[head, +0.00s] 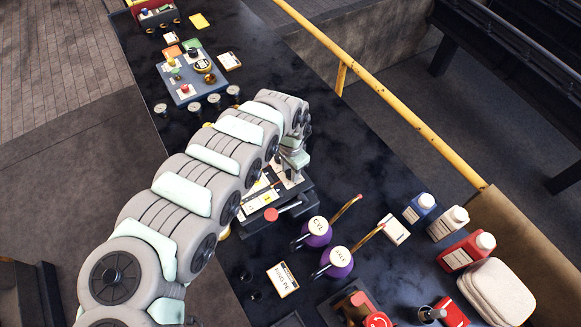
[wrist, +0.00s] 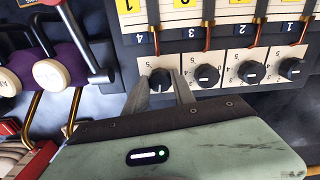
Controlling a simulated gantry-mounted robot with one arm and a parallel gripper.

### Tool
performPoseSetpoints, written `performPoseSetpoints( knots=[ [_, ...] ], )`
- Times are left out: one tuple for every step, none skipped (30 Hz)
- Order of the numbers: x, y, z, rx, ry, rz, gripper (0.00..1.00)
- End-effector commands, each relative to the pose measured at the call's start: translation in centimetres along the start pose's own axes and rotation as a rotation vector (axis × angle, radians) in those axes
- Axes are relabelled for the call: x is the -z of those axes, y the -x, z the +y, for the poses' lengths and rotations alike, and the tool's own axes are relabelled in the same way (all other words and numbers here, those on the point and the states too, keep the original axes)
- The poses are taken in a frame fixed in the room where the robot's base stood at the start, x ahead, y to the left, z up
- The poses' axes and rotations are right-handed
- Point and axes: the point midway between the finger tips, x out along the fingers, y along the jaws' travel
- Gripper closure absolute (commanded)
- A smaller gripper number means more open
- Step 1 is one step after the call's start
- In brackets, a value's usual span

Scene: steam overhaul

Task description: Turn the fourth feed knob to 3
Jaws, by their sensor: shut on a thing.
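The feed panel shows in the wrist view as a row of black knobs on pale dial plates, with blue tags 4, 3, 2, 1 from left to right. The fourth feed knob (wrist: 160,79) is the leftmost one, under tag 4 (wrist: 142,37). My gripper (wrist: 160,84) has one finger on each side of this knob and is shut on it. Part of the knob's dial is hidden by the fingers, and I cannot tell which number it points to. In the head view my gripper (head: 293,160) is over the panel (head: 262,202), hiding its knobs.
Beside the fourth knob are the third (wrist: 207,75), second (wrist: 250,72) and first (wrist: 291,69) knobs, closely spaced. A lever with a red knob (head: 271,214) and two purple oil cans (head: 317,232) stand near the panel. A yellow rail (head: 400,102) runs along the bench.

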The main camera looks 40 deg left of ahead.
Motion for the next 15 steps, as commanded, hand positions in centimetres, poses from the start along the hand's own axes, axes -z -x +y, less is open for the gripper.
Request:
performPoseSetpoints(
  knots=[
    [-0.04, 0.42, 0.11, -0.002, -0.039, -0.002, 1.0],
    [-0.03, 0.43, 0.07, -0.002, -0.065, -0.002, 1.0],
    [0.02, 0.42, 0.09, -0.002, -0.102, -0.001, 1.0],
    [0.04, 0.43, 0.1, -0.001, -0.129, 0.0, 1.0],
    [0.05, 0.42, 0.09, -0.001, -0.155, 0.0, 1.0],
    [0.05, 0.42, 0.1, -0.002, -0.191, 0.0, 1.0],
    [0.06, 0.42, 0.08, -0.002, -0.217, 0.0, 1.0],
    [0.04, 0.41, 0.05, -0.002, -0.242, 0.0, 1.0],
    [0.02, 0.4, 0.03, -0.002, -0.276, -0.001, 1.0],
    [0.03, 0.38, 0.05, -0.002, -0.3, -0.001, 1.0],
    [0.06, 0.38, 0.07, -0.001, -0.325, -0.001, 1.0],
    [0.07, 0.35, 0.08, -0.001, -0.356, -0.001, 1.0],
    [0.06, 0.34, 0.05, -0.001, -0.378, 0.0, 1.0],
    [0.05, 0.32, 0.02, -0.001, -0.398, 0.0, 1.0],
    [0.05, 0.29, 0.0, -0.001, -0.424, 0.001, 1.0]
  ],
)
